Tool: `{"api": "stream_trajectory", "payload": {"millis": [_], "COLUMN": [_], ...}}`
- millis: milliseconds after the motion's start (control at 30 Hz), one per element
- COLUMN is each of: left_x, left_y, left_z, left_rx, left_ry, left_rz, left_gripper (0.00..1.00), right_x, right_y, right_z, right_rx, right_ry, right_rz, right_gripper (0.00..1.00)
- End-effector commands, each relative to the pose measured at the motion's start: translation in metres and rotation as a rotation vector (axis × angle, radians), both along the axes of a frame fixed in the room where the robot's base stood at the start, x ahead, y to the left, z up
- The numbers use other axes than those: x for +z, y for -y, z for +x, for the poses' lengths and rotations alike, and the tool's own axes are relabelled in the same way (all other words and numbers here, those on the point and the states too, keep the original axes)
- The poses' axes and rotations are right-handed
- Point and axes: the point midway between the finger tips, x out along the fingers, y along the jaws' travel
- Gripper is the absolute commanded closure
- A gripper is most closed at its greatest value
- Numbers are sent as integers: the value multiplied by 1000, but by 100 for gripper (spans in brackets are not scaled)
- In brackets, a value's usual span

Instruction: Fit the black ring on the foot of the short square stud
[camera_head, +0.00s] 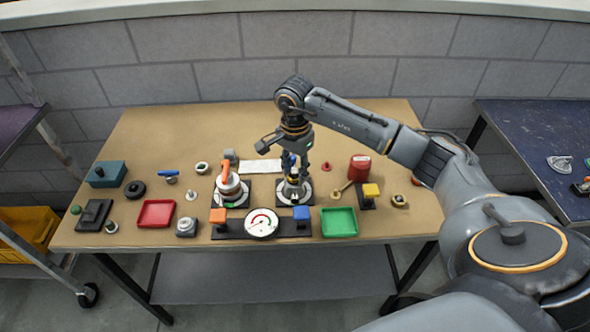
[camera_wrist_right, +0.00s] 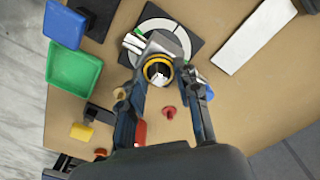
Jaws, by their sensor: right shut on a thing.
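My right gripper (camera_head: 294,172) points down over the right-hand round white base. In the right wrist view the gripper (camera_wrist_right: 158,72) is shut on a small black ring with a yellow rim (camera_wrist_right: 158,61). A pale, square-looking end, perhaps the short square stud (camera_wrist_right: 160,75), shows inside the ring. I cannot tell whether the ring touches it or how low it sits; the foot is hidden. The white round base (camera_wrist_right: 150,24) lies on a black square plate. My left gripper is not in view.
A white piece with an orange handle (camera_head: 229,185) stands on the left-hand base. A dial panel (camera_head: 262,223) lies in front, between red (camera_head: 157,213) and green (camera_head: 339,222) trays. A larger black round piece (camera_head: 135,189) lies at left. The table's back left is clear.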

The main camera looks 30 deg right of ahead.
Motion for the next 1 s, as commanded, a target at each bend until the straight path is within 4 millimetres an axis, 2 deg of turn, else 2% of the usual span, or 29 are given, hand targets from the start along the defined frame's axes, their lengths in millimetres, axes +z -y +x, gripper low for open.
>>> {"api": "stream_trajectory", "payload": {"millis": [667,700,800,1000], "left_x": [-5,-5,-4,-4], "left_y": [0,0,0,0], "left_z": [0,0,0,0], "left_rx": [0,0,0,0], "left_ry": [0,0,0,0], "left_rz": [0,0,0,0], "left_gripper": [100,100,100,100], "right_x": [-4,-4,-3,-3], "right_y": [0,0,0,0], "right_z": [0,0,0,0], "right_rx": [0,0,0,0], "right_ry": [1,1,0,0], "right_rz": [-1,-1,-1,0], "right_gripper": [99,62,41,41]}}
